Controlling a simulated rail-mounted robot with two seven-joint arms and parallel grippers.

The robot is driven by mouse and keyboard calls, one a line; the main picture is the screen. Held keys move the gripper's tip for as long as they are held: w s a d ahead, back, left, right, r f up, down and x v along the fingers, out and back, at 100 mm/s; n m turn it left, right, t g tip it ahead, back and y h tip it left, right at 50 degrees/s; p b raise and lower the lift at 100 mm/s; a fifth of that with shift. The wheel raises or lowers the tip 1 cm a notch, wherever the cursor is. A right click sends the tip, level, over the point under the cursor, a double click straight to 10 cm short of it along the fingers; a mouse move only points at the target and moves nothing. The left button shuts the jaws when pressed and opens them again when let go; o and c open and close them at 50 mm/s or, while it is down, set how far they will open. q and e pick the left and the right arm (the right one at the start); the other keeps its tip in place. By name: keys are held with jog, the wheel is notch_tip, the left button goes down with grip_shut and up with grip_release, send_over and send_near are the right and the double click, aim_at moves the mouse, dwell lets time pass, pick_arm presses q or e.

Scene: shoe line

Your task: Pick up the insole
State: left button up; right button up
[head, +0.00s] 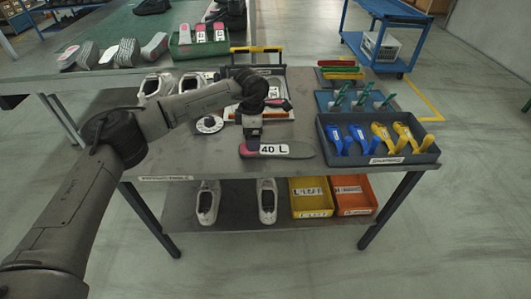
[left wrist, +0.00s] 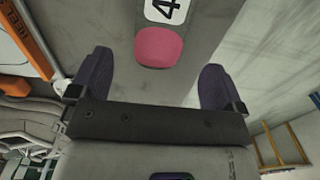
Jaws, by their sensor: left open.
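The insole (head: 315,151) is a flat grey piece with a pink heel end and a white "40 L" label. It lies near the front edge of the grey table, heel end to the left. My left gripper (head: 250,143) is right at its heel end. In the left wrist view the insole's pink heel (left wrist: 158,47) shows between the two spread dark fingers of my left gripper (left wrist: 155,70), with a gap on each side. The left gripper is open and empty. My right gripper is not in view.
A grey tray (head: 425,157) with blue and yellow tools stands right of the insole. Behind are a teal tray (head: 323,100), white shoes (head: 156,87) and a round dial-like disc (head: 209,124). Yellow (head: 311,211) and orange (head: 352,209) bins sit on the lower shelf.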

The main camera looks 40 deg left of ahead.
aim_at(277, 149)
pick_arm(q)
jog(key=shift+f+b, duration=1.6)
jog(key=shift+f, duration=1.1)
jog(key=shift+c, duration=0.4)
jog(key=shift+c, duration=0.9)
jog(key=c, duration=0.7)
